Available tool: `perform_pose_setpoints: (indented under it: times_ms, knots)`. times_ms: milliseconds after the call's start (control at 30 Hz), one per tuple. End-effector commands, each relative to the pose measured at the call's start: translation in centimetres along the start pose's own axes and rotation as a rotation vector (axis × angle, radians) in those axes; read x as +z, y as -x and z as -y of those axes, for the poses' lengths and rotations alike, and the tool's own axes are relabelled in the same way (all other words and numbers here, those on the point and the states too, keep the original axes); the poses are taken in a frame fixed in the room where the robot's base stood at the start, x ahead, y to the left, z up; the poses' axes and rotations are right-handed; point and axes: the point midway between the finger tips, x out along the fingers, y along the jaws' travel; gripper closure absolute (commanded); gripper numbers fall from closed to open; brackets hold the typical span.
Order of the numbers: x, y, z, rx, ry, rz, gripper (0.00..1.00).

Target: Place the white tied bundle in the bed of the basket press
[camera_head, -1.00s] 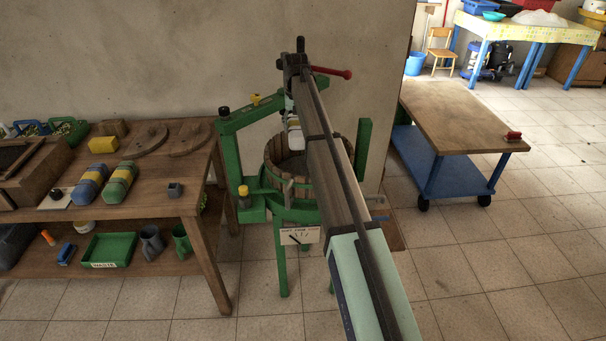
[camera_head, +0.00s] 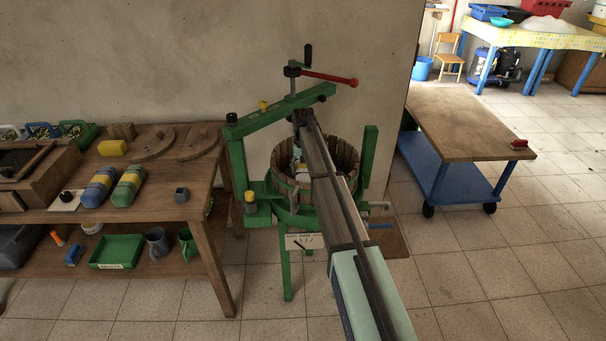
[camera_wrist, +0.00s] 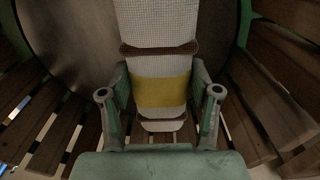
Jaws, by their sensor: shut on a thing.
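The white tied bundle (camera_wrist: 158,65) has brown ties and a yellow band. My gripper (camera_wrist: 160,92) is shut on it, with a finger at each side of the yellow band. In the head view a little of the bundle (camera_head: 297,154) shows beside my arm, inside the slatted wooden basket (camera_head: 346,158) of the green press. In the wrist view basket slats (camera_wrist: 268,100) stand on both sides and a round dark surface (camera_wrist: 75,45) lies beyond the bundle. My arm hides much of the basket's inside. I cannot tell whether the bundle touches the bed.
The green press beam (camera_head: 270,115) with a red-handled screw (camera_head: 330,77) spans the left and back of the basket. A green post (camera_head: 368,160) stands at right. A wooden table (camera_head: 165,205) at left holds blue (camera_head: 98,187) and green (camera_head: 128,187) bundles. A wheeled cart (camera_head: 465,125) stands right.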

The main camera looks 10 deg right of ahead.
Motion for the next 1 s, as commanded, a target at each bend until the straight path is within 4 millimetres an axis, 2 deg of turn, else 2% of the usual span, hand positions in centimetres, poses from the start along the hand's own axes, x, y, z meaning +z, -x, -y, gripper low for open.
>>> perform_pose_setpoints:
  times_ms: [200, 600, 633, 700, 1000]
  knots:
    - [0.0, -2.6, 0.0, 0.0, 0.0, 0.001, 0.95]
    - [0.0, -3.0, 0.0, 0.0, 0.0, -0.001, 0.95]
    - [0.0, -3.1, 0.0, 0.0, 0.0, 0.0, 0.31]
    - [0.0, -3.1, 0.0, 0.0, 0.0, 0.0, 0.13]
    - [0.0, -3.0, 0.0, 0.0, 0.0, 0.0, 0.13]
